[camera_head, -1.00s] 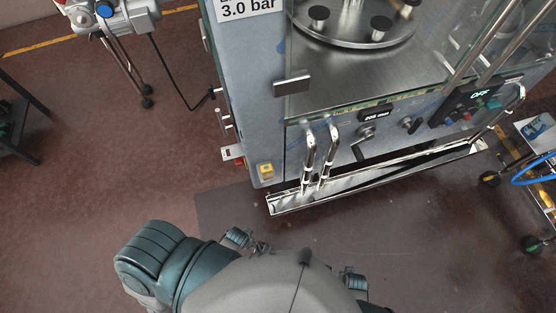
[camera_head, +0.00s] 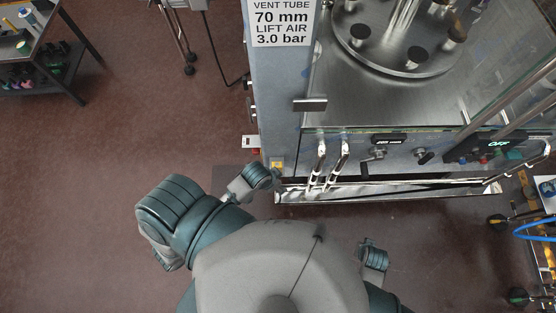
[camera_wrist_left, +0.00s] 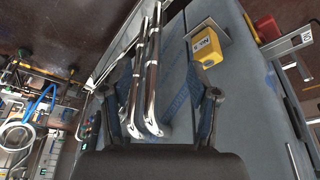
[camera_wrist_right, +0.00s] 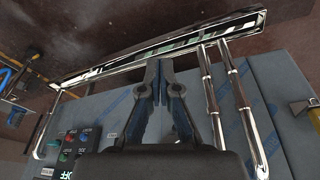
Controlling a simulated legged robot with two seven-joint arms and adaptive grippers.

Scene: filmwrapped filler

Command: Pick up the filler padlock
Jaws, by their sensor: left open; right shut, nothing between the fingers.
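The yellow padlock (camera_wrist_left: 207,45), with a marked white label, is on the grey machine front near a small metal plate. In the head view it (camera_head: 277,163) is partly hidden beside my left wrist. A yellow piece, likely the padlock (camera_wrist_right: 302,108), also shows at the right edge of the right wrist view. My left gripper (camera_wrist_left: 162,75) is open and empty. Two chrome handles cross between its fingers in the picture, and the padlock is right of and beyond the right finger, apart from it. My right gripper (camera_wrist_right: 160,65) is shut and empty, low in front of the machine.
Two chrome handles (camera_head: 328,166) stand out from the machine front, right of the padlock. A shiny metal tray (camera_head: 400,192) runs along its lower edge. A red piece (camera_wrist_left: 267,28) is beside the padlock. A cart (camera_head: 540,205) stands right; open floor (camera_head: 90,190) is left.

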